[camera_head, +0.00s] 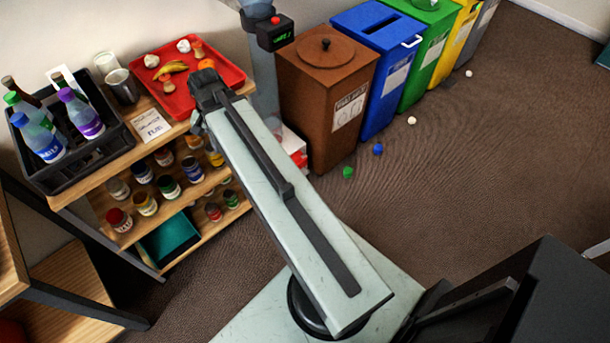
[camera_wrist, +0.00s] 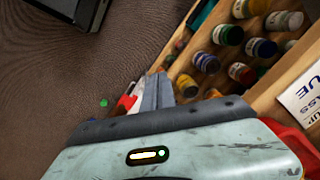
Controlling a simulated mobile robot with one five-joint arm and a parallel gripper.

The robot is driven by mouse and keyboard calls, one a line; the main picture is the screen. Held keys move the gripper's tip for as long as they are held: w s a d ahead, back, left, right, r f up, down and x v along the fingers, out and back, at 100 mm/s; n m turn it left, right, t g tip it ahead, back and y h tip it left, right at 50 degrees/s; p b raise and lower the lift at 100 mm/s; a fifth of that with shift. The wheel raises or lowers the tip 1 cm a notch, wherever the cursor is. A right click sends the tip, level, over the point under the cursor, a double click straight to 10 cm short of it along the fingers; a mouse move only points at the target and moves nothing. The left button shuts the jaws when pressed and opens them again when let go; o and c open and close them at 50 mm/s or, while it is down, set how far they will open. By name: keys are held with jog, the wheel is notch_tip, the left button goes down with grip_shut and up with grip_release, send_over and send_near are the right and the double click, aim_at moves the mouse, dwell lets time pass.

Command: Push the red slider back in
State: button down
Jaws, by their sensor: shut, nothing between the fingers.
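A red part (camera_head: 299,158), which looks like the slider, shows low on a white box (camera_head: 291,138) at the foot of a clear tube (camera_head: 264,75). My arm covers part of this box. In the wrist view the red part (camera_wrist: 126,103) shows just left of my gripper (camera_wrist: 157,92), beside a white piece. My gripper is shut and empty, its fingers pointing toward the shelf side. Whether the fingers touch the red part cannot be told. How far the slider sticks out is not clear.
A shelf with jars (camera_head: 166,184) stands left, with a red tray (camera_head: 192,84) and a black crate (camera_head: 80,165) of bottles on top. A brown bin (camera_head: 322,95) and coloured bins stand right of the tube. Small balls, one green (camera_head: 348,172), lie on the floor.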

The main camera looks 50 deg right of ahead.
jog(key=s+d+f+m+t+b, duration=0.1)
jog(key=s+d+f+m+b, duration=0.2)
jog(key=d+f+m+b, duration=0.95)
jog(key=s+d+f+m+t+b, duration=0.2)
jog(key=s+d+f+m+b, duration=0.2)
jog(key=d+f+m+b, duration=0.8)
jog(key=m+h+b, duration=0.1)
jog(key=m+b, duration=0.2)
jog(key=b, duration=1.2)
send_near(306, 163)
jog(key=shift+w+a+f, duration=0.2)
jog(key=shift+a+f, duration=0.1)
jog(key=shift+f, duration=0.55)
jog(key=shift+w+a+f, duration=0.2)
jog(key=shift+a+f, duration=0.15)
jog(key=shift+f, duration=0.55)
jog(key=shift+w+a+f, duration=0.2)
jog(key=shift+a+f, duration=0.1)
jog(key=shift+f, duration=0.55)
